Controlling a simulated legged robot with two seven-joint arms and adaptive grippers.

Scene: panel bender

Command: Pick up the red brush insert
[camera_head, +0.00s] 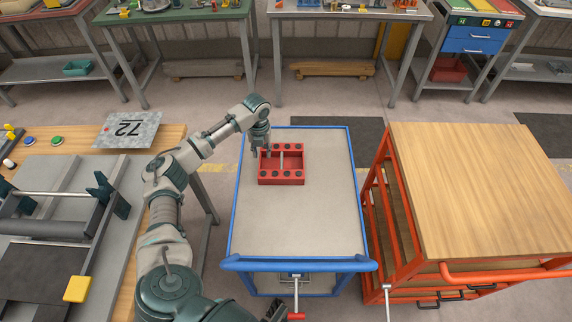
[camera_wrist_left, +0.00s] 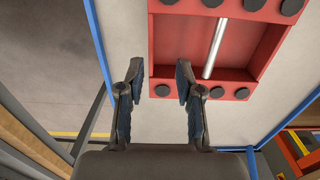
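The red brush insert (camera_head: 299,180) is a red block with rows of black round pads and a recess crossed by a metal rod. It lies on the blue-framed cart's grey top, toward the far end. My left gripper (camera_head: 262,151) is at the insert's far left corner. In the left wrist view the insert (camera_wrist_left: 236,77) fills the upper right. My left gripper (camera_wrist_left: 158,80) is open and empty there, with its right fingertip close to the insert's edge and its left fingertip over bare cart top. Contact cannot be told.
The blue-framed cart (camera_head: 290,225) has free grey surface in front of the insert. An orange cart with a wooden top (camera_head: 480,185) stands close on the right. The machine table with a plate marked 72 (camera_head: 128,130) is on the left. Workbenches line the back.

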